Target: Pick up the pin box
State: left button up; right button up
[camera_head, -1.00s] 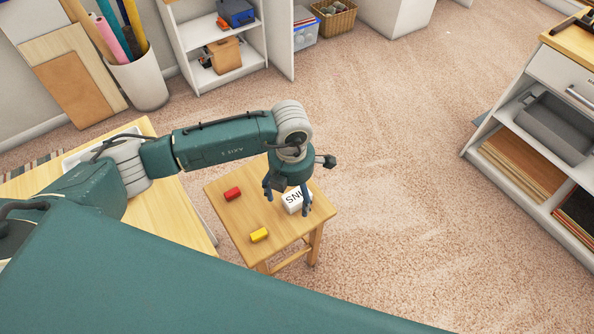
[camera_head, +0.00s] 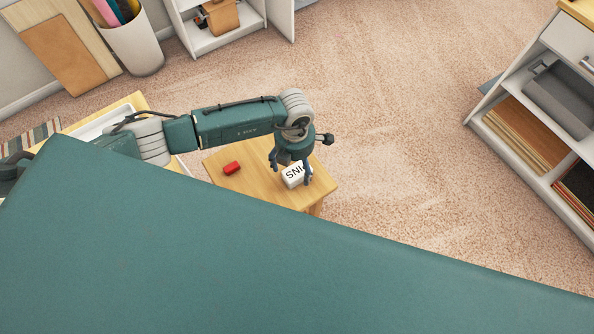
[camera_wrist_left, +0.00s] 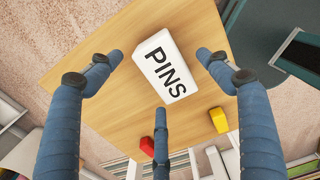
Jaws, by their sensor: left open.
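The pin box is a white block marked PINS (camera_head: 292,177) on a small wooden stool (camera_head: 245,183). It also shows large in the left wrist view (camera_wrist_left: 165,66), lying on the wood. My left gripper (camera_head: 291,171) is open above the box. In the left wrist view its blue fingers (camera_wrist_left: 160,68) are spread around the box, one at each side and one near its lower edge, with no visible grip. My right gripper is not seen.
A red block (camera_head: 231,168) lies on the stool left of the box. A yellow block (camera_wrist_left: 218,120) shows only in the left wrist view. A large teal part of my own body covers the lower head view. A shelf unit (camera_head: 490,121) stands at right; carpet between is clear.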

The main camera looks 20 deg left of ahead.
pick_arm(q)
jog(key=shift+f, duration=0.9)
jog(key=shift+c, duration=0.5)
jog(key=c, duration=1.2)
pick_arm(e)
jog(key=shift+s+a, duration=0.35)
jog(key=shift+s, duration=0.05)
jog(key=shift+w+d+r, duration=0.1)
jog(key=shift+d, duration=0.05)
pick_arm(q)
jog(key=shift+r, duration=0.2)
